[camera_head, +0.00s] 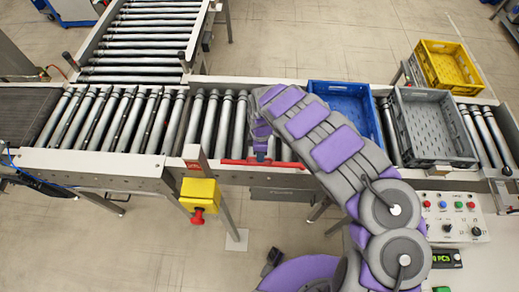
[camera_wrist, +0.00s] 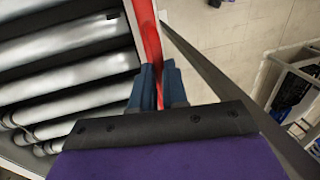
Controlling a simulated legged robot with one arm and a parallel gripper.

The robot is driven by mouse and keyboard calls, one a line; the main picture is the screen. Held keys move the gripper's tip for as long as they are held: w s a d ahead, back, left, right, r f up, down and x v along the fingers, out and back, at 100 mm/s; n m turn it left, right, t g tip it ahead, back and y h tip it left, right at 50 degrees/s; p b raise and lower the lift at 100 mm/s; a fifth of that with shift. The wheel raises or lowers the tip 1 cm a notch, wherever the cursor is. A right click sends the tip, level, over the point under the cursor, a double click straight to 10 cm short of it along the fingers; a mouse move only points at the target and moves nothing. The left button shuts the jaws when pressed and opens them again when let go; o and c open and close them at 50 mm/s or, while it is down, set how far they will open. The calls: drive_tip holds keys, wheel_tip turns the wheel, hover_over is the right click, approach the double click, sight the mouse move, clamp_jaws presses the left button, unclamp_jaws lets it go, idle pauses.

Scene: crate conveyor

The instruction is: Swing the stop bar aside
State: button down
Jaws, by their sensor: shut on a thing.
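The red stop bar (camera_head: 236,162) lies along the near side rail of the roller conveyor in the head view, left of the blue crate. In the wrist view the red bar (camera_wrist: 147,42) runs from the top edge down between the fingers. My gripper (camera_wrist: 159,85) is shut on the bar, with one dark blue finger on each side. In the head view my purple and grey arm reaches up from the lower right and bends down to the bar. The fingertips are hidden there by the arm.
A blue crate (camera_head: 322,87) and a grey crate (camera_head: 398,122) stand on the conveyor, right of the bar. A yellow crate (camera_head: 446,64) stands behind. A yellow emergency-stop box (camera_head: 200,192) is at the near rail. The rollers (camera_head: 205,120) left of my arm are clear.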

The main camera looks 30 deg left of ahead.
idle(0.3)
drive_tip(key=c, duration=1.1)
unclamp_jaws()
drive_tip(key=shift+d, duration=0.1)
drive_tip(key=shift+c, duration=0.2)
drive_tip(key=shift+r, duration=0.1)
drive_tip(key=w+a+r+b, duration=0.1)
drive_tip(key=w+r, duration=0.2)
drive_tip(key=r, duration=1.3)
drive_tip(key=shift+a+r+b, duration=0.35)
drive_tip(key=shift+r+b, duration=0.05)
drive_tip(key=shift+w, duration=0.15)
